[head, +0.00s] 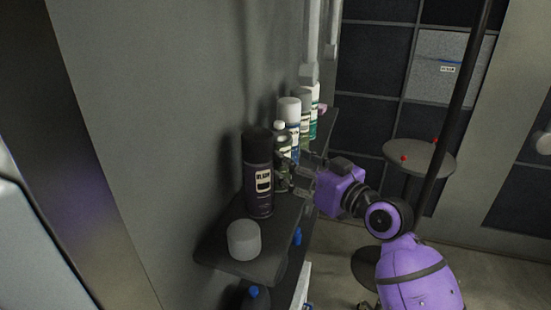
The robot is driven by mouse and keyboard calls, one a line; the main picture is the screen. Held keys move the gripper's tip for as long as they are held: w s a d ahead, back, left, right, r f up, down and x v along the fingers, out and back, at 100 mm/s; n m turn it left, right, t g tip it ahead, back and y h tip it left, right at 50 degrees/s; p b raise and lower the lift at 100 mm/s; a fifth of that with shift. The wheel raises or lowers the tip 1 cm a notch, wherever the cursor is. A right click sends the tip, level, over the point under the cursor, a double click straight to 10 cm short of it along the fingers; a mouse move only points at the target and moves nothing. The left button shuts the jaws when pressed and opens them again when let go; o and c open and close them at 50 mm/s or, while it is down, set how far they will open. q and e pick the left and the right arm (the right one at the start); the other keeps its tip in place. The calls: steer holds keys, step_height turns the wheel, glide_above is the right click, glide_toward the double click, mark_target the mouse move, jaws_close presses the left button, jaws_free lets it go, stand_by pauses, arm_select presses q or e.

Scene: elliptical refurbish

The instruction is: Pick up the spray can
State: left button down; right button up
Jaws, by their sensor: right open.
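A dark spray can (258,188) with a black cap and a pale label stands upright on the dark wall shelf (273,236), near its front end. My right gripper (293,177) reaches in from the right, its fingers pointing left. It is open, with its fingers close to a clear bottle (282,160) just behind the dark can. I cannot tell whether the fingers touch the bottle or the can. More cans, one with a white cap (290,107), stand in a row further back on the shelf. My left gripper is out of view.
A grey cylindrical lid or cup (243,240) sits at the shelf's front end. Below are blue-capped containers (254,292). A round stool or table (420,156) with small red items stands behind my right arm. The grey wall closes off the shelf's left side.

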steer(key=x, duration=0.4)
steer(key=p+x, duration=0.1)
steer(key=x, duration=0.1)
steer(key=shift+w+a+f, duration=0.1)
steer(key=shift+w+f, duration=0.1)
steer(key=shift+f, duration=0.05)
steer(key=c, duration=0.9)
steer(key=shift+r, duration=0.1)
steer(key=shift+c, duration=0.9)
